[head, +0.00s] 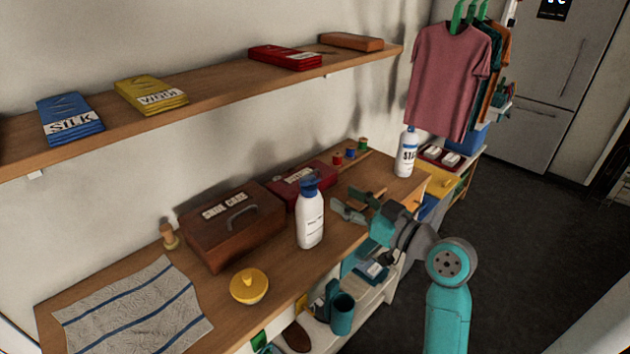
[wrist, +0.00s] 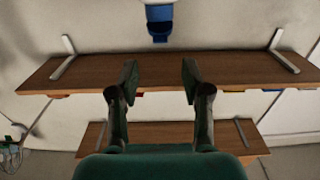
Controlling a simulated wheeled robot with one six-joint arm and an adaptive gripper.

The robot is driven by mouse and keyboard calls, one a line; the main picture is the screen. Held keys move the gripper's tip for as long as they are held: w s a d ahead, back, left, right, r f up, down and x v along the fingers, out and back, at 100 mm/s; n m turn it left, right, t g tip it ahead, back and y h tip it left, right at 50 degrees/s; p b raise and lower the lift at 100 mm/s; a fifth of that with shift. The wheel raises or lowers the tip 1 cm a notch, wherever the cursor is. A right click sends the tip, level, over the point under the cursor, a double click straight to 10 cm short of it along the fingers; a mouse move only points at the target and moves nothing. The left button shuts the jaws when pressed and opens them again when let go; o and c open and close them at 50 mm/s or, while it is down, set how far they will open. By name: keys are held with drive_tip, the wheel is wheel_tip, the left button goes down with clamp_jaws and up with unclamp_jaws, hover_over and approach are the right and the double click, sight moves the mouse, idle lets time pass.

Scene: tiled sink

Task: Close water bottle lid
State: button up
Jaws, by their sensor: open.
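A white bottle with a blue lid (head: 310,214) stands upright near the front edge of the wooden worktop. In the wrist view its blue lid (wrist: 159,22) shows at the top centre, with a lighter upper part and a darker part below; the white body is mostly cut off. The lid seems to be flipped open, but it is small. My gripper (head: 352,204) is right of the bottle, apart from it. In the wrist view my gripper (wrist: 159,78) has its fingers spread with nothing between them, in line with the lid.
A brown case (head: 225,232) and a red box (head: 300,180) stand behind the bottle. A yellow lidded bowl (head: 249,287) and a striped cloth (head: 135,310) lie to the left. Another white bottle (head: 406,158) stands at the right end. A wall shelf (head: 215,93) runs above.

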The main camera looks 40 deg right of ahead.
sight(316, 181)
drive_tip(key=w, duration=0.9)
drive_tip(key=shift+w+a, duration=0.15)
drive_tip(key=shift+w, duration=0.25)
drive_tip(key=shift+f, duration=0.15)
drive_tip(key=c, duration=0.8)
drive_tip(key=shift+s+f+t, duration=0.15)
drive_tip(key=shift+f+t, duration=0.05)
drive_tip(key=shift+t, duration=0.5)
drive_tip(key=o, duration=0.8)
